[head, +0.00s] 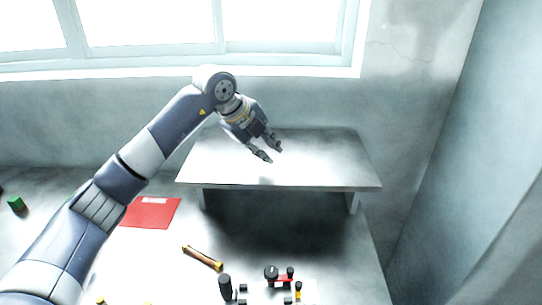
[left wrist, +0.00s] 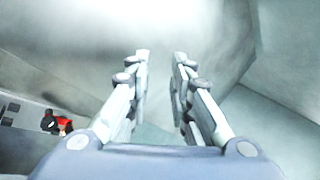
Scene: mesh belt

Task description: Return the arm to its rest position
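My left arm reaches in from the left in the head view, and its gripper (head: 272,152) hangs above the raised shelf (head: 330,172). The gripper is open and empty, with a clear gap between its fingers. In the left wrist view the two fingers (left wrist: 160,62) stand apart with nothing between them. The shelf top under the gripper looks bare. My right gripper is in neither view.
On the table in front of the shelf are a red sheet (head: 150,212), a brown stick with yellow ends (head: 202,258) and a board with black knobs and a red part (head: 271,273). A wall stands at right and a window behind.

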